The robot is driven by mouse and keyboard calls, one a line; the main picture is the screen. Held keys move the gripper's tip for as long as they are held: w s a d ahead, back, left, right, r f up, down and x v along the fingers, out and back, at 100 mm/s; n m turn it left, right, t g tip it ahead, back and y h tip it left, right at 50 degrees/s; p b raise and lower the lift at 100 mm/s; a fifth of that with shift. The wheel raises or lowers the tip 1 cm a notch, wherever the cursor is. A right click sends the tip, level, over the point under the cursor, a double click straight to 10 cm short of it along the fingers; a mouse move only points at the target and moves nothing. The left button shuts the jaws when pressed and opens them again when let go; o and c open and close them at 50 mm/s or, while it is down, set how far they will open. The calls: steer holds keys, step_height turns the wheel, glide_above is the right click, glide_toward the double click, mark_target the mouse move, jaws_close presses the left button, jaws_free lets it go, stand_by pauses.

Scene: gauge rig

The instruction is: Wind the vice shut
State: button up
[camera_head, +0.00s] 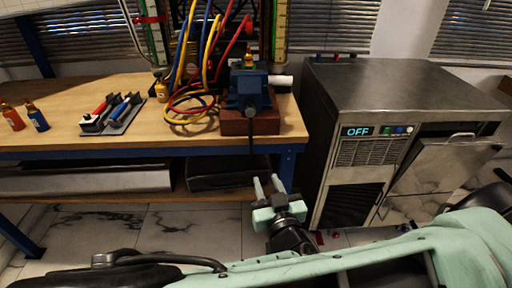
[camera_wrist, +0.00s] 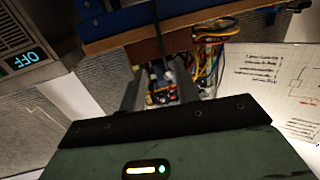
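The blue vice (camera_head: 248,90) stands on a red-brown block (camera_head: 262,123) at the right front corner of the workbench. Its dark handle (camera_head: 251,138) hangs down over the front edge of the bench. My gripper (camera_head: 268,184) is below and in front of the handle, fingers pointing up towards the bench. The fingers are apart, with nothing visibly held. In the wrist view my gripper (camera_wrist: 158,88) is open, and the dark handle (camera_wrist: 158,35) shows beyond the fingertips, in line with the gap. The vice jaws are too small and dark to judge.
The wooden workbench (camera_head: 140,135) holds coloured cables (camera_head: 195,105), clamp-like tools (camera_head: 112,115) and small bottles (camera_head: 37,117). A grey machine (camera_head: 365,100) reading OFF stands close on the right, with its lid (camera_head: 445,162) tilted out. Shelf boxes (camera_head: 228,175) lie under the bench.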

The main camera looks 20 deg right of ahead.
mark_target(251, 142)
steer(key=w+b, duration=0.1)
steer(key=w, duration=0.4)
steer(key=w+d+b, duration=0.1)
steer(key=w, duration=0.9)
steer(key=shift+w+d+b, duration=0.35)
steer(key=shift+d+b, duration=0.05)
steer(key=shift+f, duration=0.1)
jaws_close()
